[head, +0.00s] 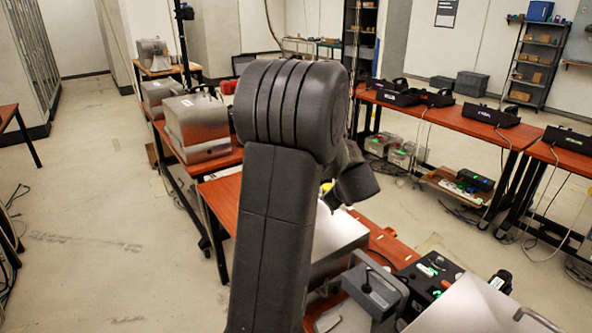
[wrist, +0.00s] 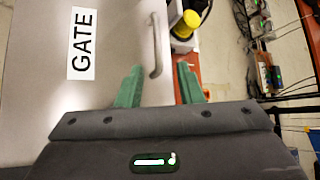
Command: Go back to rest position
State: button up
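My gripper (wrist: 160,86) shows in the wrist view with its two green fingers apart and nothing between them. It is over a pale metal case (wrist: 120,25) with a "GATE" label (wrist: 83,45) and a metal handle (wrist: 156,45). The handle is just beyond the fingers; I cannot tell the height between them.
Metal cases (head: 200,122) stand on the red-brown bench. A grey device (head: 375,288) and a black box with green lights (head: 432,270) are at the front right. A yellow-topped item (wrist: 186,24) lies near the handle. Bare floor (head: 90,220) lies to the left.

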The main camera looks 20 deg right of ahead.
jog(key=p+x, duration=0.1)
jog(key=x, duration=1.1)
jog(key=shift+f, duration=0.2)
